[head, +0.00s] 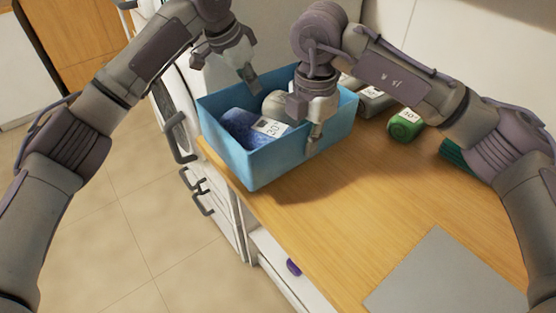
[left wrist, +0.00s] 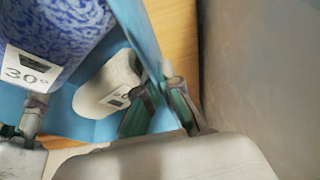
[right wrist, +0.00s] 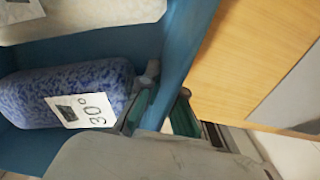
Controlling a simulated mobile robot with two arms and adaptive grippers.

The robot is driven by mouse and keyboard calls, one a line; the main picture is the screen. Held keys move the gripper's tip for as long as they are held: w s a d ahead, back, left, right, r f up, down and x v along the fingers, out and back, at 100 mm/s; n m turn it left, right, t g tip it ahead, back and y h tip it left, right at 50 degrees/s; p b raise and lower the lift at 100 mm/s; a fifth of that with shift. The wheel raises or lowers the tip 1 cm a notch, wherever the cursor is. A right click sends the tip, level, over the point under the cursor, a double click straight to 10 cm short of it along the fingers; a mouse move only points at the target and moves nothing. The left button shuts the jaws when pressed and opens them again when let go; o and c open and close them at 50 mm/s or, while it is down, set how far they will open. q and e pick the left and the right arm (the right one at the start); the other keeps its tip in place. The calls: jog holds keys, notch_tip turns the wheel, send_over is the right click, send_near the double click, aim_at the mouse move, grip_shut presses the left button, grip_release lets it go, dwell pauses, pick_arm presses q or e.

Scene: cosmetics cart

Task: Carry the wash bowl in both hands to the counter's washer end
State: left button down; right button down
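The wash bowl (head: 300,155) is a blue open box at the far left part of the wooden counter, by its edge. It holds a blue mottled bundle (head: 238,125) with a 30° tag and an off-white bundle (head: 275,103). My left gripper (head: 252,82) has its fingers on both sides of the far wall, closed on it; the wall also shows in the left wrist view (left wrist: 135,25). My right gripper (head: 315,132) is closed likewise on the near wall, seen in the right wrist view (right wrist: 182,45). I cannot tell whether the bowl's bottom touches the counter.
Grey bundles (head: 375,101), a green tagged bundle (head: 405,124) and a teal ribbed thing (head: 453,153) lie along the counter's back, right of the bowl. A flat grey panel (head: 447,278) lies at the near right. The counter (head: 350,205) between is clear. A small purple thing (head: 293,267) sits below the edge.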

aim_at(259, 112)
pick_arm(q)
jog(key=shift+r, duration=0.15)
pick_arm(e)
jog(key=shift+r, duration=0.1)
